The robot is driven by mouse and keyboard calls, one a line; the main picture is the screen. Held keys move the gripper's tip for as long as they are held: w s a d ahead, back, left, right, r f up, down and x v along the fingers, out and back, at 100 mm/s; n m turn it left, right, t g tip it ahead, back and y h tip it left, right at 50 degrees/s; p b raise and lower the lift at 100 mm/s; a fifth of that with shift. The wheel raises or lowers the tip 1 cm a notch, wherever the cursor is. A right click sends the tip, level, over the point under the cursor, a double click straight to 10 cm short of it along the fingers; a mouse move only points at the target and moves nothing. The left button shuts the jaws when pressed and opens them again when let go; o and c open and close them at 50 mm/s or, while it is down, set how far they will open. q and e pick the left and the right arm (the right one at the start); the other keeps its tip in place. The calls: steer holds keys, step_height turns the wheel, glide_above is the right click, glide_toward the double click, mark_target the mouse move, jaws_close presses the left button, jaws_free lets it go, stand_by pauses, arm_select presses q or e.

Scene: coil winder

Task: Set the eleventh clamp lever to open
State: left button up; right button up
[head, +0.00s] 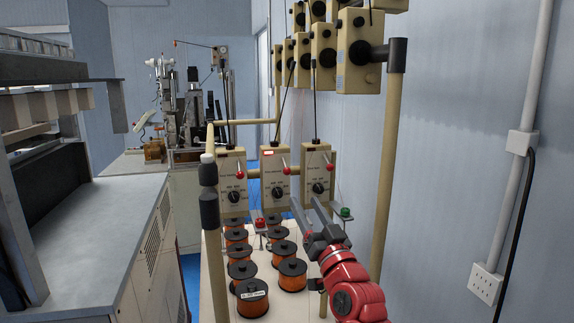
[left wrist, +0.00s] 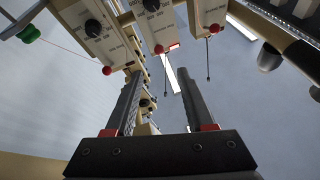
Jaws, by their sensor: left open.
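Three beige control boxes with dials stand in a row in the head view: left (head: 232,178), middle (head: 276,176) and right (head: 316,178). Each has a small lever with a red knob, such as the right box's knob (head: 330,167). I cannot tell which lever is the eleventh. My left gripper (head: 306,210) is open and empty, in front of and below the right box. In the left wrist view the open fingers (left wrist: 158,76) point toward the boxes, with red knobs (left wrist: 159,49) beyond the tips. Nothing is between the fingers. My right gripper is out of view.
Copper wire spools (head: 292,275) stand in rows on the pale base below the boxes. A post (head: 388,170) rises at the right, with more beige boxes (head: 355,50) above. A grey machine (head: 110,230) stands left.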

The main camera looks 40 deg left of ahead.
mark_target(288, 173)
arm_select(q)
steer(key=p+x, duration=0.4)
steer(key=x, duration=0.7)
steer(key=shift+w+a, duration=0.15)
steer(key=shift+a, duration=0.1)
steer(key=shift+w+a+r, duration=0.1)
steer(key=shift+w+a, duration=0.35)
steer(key=shift+a, duration=0.25)
steer(key=shift+d, duration=0.1)
steer(key=shift+c, duration=0.4)
jaws_close()
